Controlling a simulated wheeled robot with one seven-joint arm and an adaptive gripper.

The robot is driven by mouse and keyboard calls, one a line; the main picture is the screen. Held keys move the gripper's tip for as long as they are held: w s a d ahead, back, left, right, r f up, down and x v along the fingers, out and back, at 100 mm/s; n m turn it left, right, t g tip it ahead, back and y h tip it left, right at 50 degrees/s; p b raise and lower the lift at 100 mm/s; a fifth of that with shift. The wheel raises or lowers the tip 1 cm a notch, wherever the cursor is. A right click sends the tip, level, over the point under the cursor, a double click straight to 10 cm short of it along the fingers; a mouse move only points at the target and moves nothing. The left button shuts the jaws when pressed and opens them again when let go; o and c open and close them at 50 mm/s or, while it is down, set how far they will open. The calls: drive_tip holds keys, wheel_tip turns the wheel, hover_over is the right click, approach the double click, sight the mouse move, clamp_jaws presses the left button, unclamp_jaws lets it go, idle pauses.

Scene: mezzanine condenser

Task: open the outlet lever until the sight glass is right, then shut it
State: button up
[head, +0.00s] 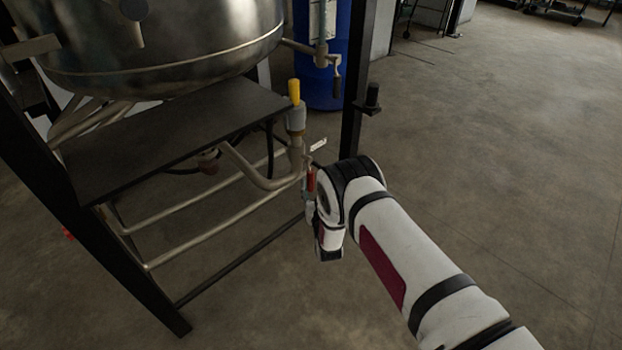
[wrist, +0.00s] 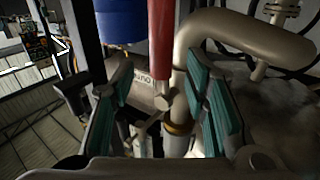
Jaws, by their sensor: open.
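The red-handled lever (wrist: 162,40) hangs between the fingers of my gripper (wrist: 160,74) in the wrist view. My gripper is open, with a teal pad on each side of the handle and no clear grip on it. In the head view the red handle (head: 310,181) shows just left of my wrist, below a pale pipe fitting, and my wrist hides part of this area. A narrow upright gauge (head: 322,20), which looks like the sight glass, stands at the top beside the steel vessel. Its level cannot be read.
A steel vessel (head: 170,45) sits above a dark plate (head: 165,145) on a black frame. A yellow-handled fitting (head: 294,92) and bent pipes stand close to the lever. A blue drum (head: 345,60) is behind.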

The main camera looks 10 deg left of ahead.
sight(311, 178)
drive_tip(key=shift+b+x, duration=0.7)
drive_tip(key=shift+x, duration=2.05)
drive_tip(key=shift+c, duration=0.4)
clamp_jaws()
